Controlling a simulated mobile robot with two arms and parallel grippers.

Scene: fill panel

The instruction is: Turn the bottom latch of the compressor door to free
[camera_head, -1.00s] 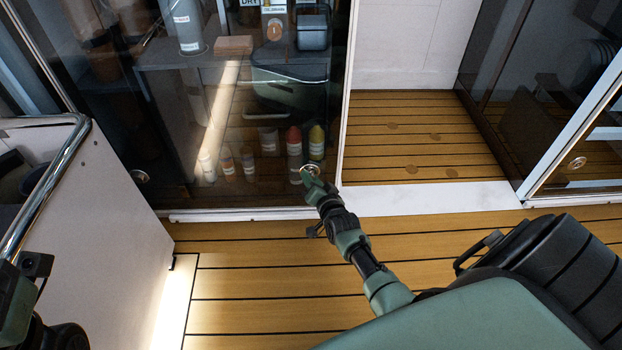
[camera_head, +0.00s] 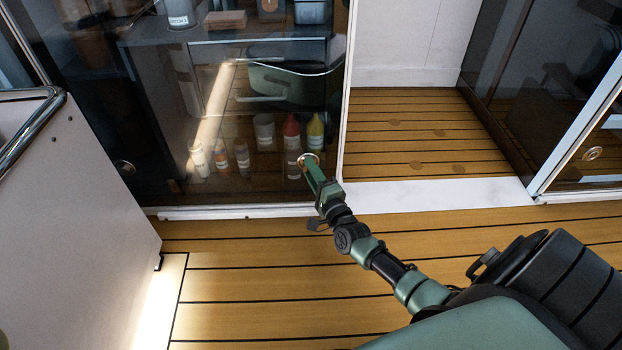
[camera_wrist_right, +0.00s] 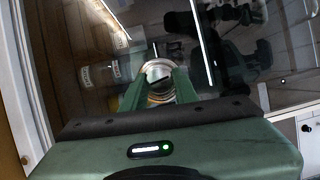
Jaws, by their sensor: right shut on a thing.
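A round metal latch (camera_head: 309,158) sits low on the dark glass door (camera_head: 225,110), near the door's right edge. My right gripper (camera_head: 308,168) reaches up to it from the lower right and is shut on it. In the right wrist view the two green fingers stand on either side of the round latch (camera_wrist_right: 158,71) and partly hide it. The latch's turn position is too small and too covered to tell. My left gripper is not in view.
Another round fitting (camera_head: 592,153) is on the glass panel at the right. Several bottles, including a red one (camera_head: 291,130), stand behind the glass. A white panel with a chrome rail (camera_head: 35,125) is at the left. The wooden floor (camera_head: 270,280) in front is clear.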

